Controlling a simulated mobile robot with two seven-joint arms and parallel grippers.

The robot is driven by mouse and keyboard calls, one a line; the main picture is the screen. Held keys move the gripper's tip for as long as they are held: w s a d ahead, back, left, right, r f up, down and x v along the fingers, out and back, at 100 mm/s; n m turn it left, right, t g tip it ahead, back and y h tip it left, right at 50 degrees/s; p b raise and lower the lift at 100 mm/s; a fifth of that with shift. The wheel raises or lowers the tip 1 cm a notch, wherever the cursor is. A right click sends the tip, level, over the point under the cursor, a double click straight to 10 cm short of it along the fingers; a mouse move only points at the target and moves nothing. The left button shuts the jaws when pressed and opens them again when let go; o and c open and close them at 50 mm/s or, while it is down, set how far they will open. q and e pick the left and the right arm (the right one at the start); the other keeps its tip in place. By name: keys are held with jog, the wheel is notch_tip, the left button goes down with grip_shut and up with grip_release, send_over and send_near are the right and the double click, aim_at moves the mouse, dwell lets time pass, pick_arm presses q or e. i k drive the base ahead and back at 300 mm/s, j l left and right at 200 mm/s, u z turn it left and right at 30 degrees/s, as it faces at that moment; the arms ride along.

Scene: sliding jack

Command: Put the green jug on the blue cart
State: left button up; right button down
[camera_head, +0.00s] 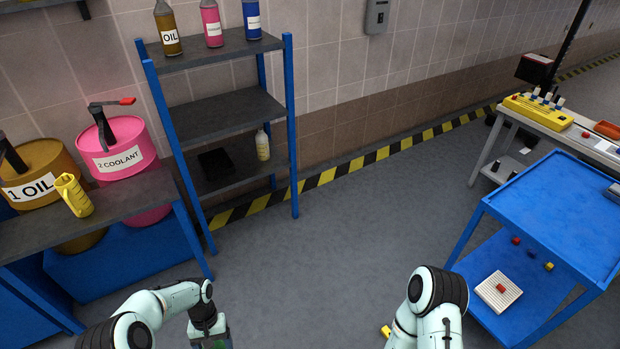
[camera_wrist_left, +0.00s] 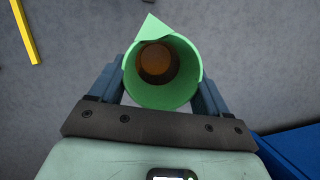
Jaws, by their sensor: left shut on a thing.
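The green jug (camera_wrist_left: 186,91) is held in my left gripper (camera_wrist_left: 160,92), whose fingers close on both sides of it. I look down into its open mouth, with the spout toward the top of the left wrist view and something brown-orange inside. In the head view, my left gripper (camera_head: 212,338) is at the bottom edge, and only a sliver of green shows there. The blue cart (camera_head: 555,212) stands at the right, with a flat top and a lower shelf, apart from my left gripper. My right arm shows at the bottom, but its gripper is out of view.
A yellow jug (camera_head: 76,196) stands on the dark bench (camera_head: 130,205) at left, by oil and coolant drums. A blue-posted shelf (camera_head: 215,118) stands against the wall. The floor between is clear.

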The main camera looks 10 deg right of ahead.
aim_at(579, 212)
jog(key=k+l, duration=0.5)
jog(key=l, duration=0.25)
jog(key=k+l+z, duration=0.1)
jog(key=k+l, duration=0.4)
jog(key=l, duration=0.2)
jog(key=k+l, duration=0.1)
jog(key=l, duration=0.2)
jog(key=k+l+z, duration=0.1)
jog(key=l, duration=0.15)
jog(key=k+l, duration=0.1)
jog(key=l, duration=0.2)
jog(key=l+z, duration=0.1)
jog(key=l, duration=0.8)
jog(key=i+l, duration=0.1)
jog(key=l, duration=0.35)
jog(key=i+l, duration=0.1)
jog(key=l, duration=0.35)
jog(key=i+l+z, duration=0.1)
jog(key=l, duration=0.35)
jog(key=i+l, duration=0.1)
jog(key=l, duration=0.35)
jog(key=i+l, duration=0.2)
jog(key=l, duration=0.2)
jog(key=i+l, duration=0.2)
jog(key=l, duration=0.25)
jog(key=i+l, duration=0.2)
jog(key=l, duration=0.2)
jog(key=i+l, duration=0.2)
jog(key=l, duration=0.25)
jog(key=z, duration=0.05)
